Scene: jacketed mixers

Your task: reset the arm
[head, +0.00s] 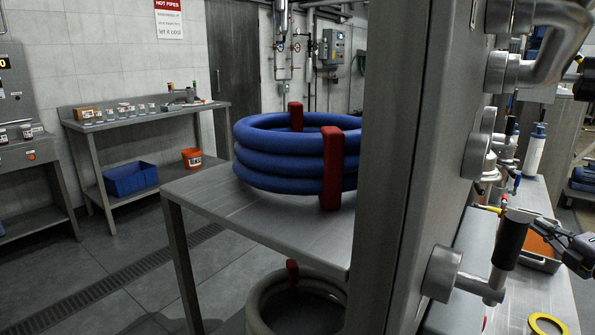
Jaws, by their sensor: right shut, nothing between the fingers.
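My right gripper (568,246) is at the right edge of the head view, partly cut off by the frame. Its fingers point left, toward a metal pipe handle with a black sleeve (511,241) on the side of the steel cabinet. The fingers are shut with nothing between them. Whether they touch the sleeve or only overlap it in the picture, I cannot tell. My left gripper is not in view.
A tall steel cabinet (400,170) with pipe fittings stands close in front. A steel table (222,208) left of it bears a coiled blue hose (262,160) with red straps. An orange tray (541,252) and yellow ring (546,325) lie right. Floor at left is clear.

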